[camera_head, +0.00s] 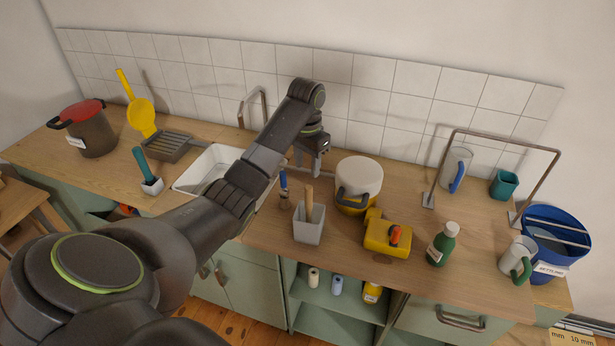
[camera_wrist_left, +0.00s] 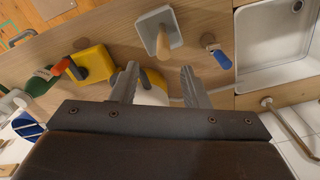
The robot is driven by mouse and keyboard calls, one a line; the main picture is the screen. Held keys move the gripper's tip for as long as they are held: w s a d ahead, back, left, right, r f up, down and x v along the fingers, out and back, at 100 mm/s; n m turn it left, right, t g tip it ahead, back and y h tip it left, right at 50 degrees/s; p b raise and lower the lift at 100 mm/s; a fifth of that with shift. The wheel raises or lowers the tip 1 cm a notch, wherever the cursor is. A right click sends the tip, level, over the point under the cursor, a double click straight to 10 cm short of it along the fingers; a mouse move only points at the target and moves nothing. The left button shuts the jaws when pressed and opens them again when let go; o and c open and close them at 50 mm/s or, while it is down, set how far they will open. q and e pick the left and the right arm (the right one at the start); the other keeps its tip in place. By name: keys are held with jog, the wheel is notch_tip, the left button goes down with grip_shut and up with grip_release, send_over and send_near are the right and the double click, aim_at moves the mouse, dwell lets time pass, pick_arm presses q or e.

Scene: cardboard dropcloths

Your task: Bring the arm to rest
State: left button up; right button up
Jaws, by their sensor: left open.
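My left arm comes in from the left in the head view and reaches across the sink (camera_head: 190,180) toward the back of the counter. Its gripper (camera_head: 318,165) is above the counter, left of the white-topped yellow pot (camera_head: 359,180). In the left wrist view the two fingers of the gripper (camera_wrist_left: 160,82) are spread apart with nothing held between them. The white top of the pot (camera_wrist_left: 153,96) shows partly behind the fingers there. My right gripper is in neither view.
A white holder (camera_head: 309,226) with a wooden handle, a blue-handled tool (camera_head: 283,186), a yellow box (camera_head: 388,238) and a green bottle (camera_head: 442,244) stand nearby. A metal rail frame (camera_head: 500,140) and a blue bucket (camera_head: 555,237) are at the right. Bare counter lies before the sink's right side.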

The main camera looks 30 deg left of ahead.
pick_arm(q)
jog(key=shift+w+a+f, duration=0.1)
jog(key=shift+w+a, duration=0.05)
jog(key=shift+a, duration=0.2)
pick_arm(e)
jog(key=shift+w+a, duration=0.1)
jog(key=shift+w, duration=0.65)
